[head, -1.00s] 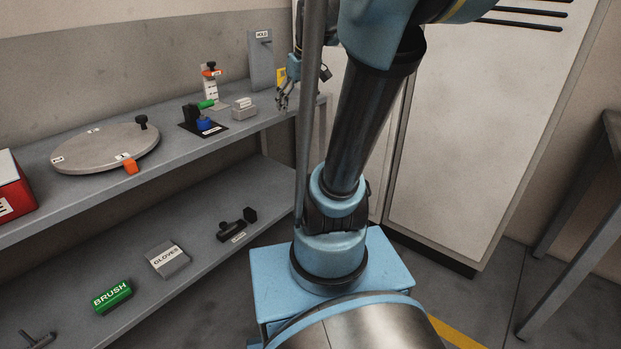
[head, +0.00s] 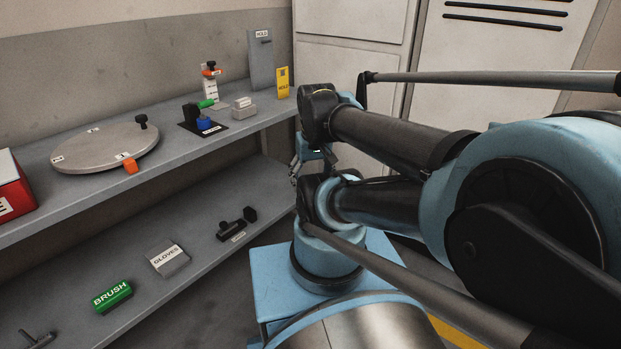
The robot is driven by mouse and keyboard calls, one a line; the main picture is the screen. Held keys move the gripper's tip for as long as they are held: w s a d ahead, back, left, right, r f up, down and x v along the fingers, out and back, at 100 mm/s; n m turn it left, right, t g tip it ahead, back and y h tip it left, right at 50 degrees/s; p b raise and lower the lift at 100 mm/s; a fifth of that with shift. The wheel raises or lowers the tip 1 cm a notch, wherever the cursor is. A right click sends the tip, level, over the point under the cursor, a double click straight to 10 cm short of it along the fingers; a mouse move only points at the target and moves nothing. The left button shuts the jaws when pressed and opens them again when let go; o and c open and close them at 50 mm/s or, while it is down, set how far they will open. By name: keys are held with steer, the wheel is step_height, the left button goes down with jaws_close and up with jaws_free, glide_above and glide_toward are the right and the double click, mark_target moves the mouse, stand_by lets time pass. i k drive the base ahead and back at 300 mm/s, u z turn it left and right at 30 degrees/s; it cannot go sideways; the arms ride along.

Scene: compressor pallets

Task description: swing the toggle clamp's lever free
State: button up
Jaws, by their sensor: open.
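The toggle clamp (head: 192,114) stands on a black base plate on the upper shelf. Its lever with a green grip (head: 206,104) sticks out to the right, above a blue round part (head: 205,122). My gripper (head: 295,178) is at the right end of the shelving, lower than the upper shelf and well to the right of the clamp. It is open and touches nothing that I can see. My arm hides part of it.
The lower shelf holds gloves (head: 168,259) and a green brush (head: 112,295).

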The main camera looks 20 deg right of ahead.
mark_target(204, 104)
steer(key=u, duration=0.35)
steer(key=k, duration=1.15)
steer(key=z, duration=0.3)
